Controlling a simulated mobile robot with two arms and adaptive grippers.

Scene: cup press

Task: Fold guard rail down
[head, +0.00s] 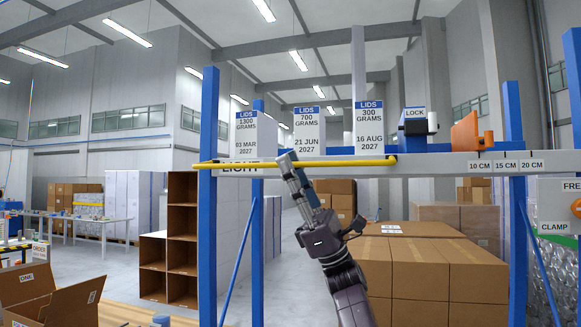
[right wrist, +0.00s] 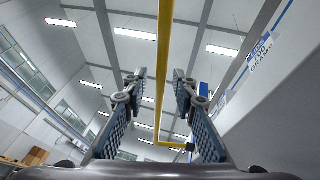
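The guard rail (head: 235,165) is a yellow bar that runs level along the front of the grey shelf, bent at its left end by the blue post and ending near the "LOCK" block. My right gripper (head: 289,160) is raised from below, with its fingertips at the rail's middle. In the right wrist view the rail (right wrist: 164,60) runs between the two blue-padded fingers (right wrist: 158,84), with a gap on each side. The fingers are open. Contact with the rail cannot be told. My left gripper is not in view.
White lid cards (head: 247,133) stand behind the rail. A blue lock block (head: 414,124) and an orange piece (head: 466,133) sit to the right on the shelf. Blue posts (head: 208,240) frame it. Stacked cardboard boxes (head: 420,272) stand below and behind.

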